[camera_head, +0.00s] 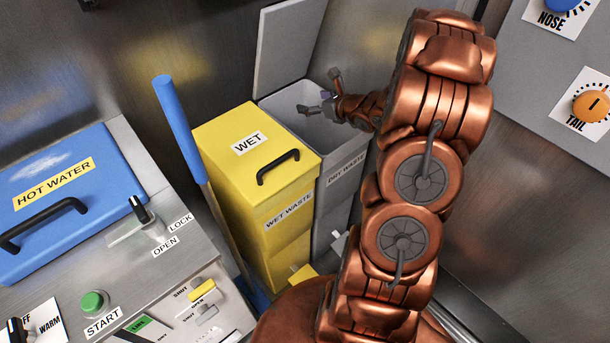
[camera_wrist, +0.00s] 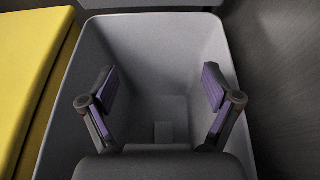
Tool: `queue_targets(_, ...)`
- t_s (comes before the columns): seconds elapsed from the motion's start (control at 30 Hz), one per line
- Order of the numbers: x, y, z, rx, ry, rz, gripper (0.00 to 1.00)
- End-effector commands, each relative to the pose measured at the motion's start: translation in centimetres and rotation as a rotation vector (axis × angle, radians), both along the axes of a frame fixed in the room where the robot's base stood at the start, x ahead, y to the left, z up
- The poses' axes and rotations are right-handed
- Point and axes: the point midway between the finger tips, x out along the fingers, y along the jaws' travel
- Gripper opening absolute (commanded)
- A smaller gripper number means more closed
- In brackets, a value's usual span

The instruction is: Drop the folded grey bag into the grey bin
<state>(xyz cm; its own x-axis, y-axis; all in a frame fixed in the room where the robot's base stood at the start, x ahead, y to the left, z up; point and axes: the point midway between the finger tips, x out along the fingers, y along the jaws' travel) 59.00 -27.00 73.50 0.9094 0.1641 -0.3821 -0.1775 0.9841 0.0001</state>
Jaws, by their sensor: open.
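The grey bin (camera_head: 333,200) stands beside the yellow bin with its grey lid (camera_head: 283,48) raised. My gripper (camera_head: 318,93) is open over the bin's mouth, at its far end in the head view. In the wrist view the open gripper (camera_wrist: 160,88) points down into the grey bin (camera_wrist: 88,62), its two purple-padded fingers wide apart with nothing between them. No other folded bag is visible.
The closed yellow wet-waste bin (camera_head: 235,185) with a black handle adjoins on the left. A blue pole (camera_head: 178,125) leans before it. A hot-water unit with a blue lid (camera_head: 65,190) stands at left. A control panel (camera_head: 545,65) is on the right wall.

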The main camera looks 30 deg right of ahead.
Motion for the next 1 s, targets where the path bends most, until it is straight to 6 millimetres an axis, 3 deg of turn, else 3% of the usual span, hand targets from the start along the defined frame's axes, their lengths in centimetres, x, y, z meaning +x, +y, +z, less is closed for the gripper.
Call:
queue_targets(0.23, -1.7, -0.5, 0.8, 0.001, -0.001, -0.005, 0.89)
queue_targets(0.7, -9.0, -1.7, 3.7, 0.000, 0.001, -0.003, 0.89)
queue_targets(1.0, -10.8, -2.0, 4.6, 0.000, -0.001, -0.001, 0.89)
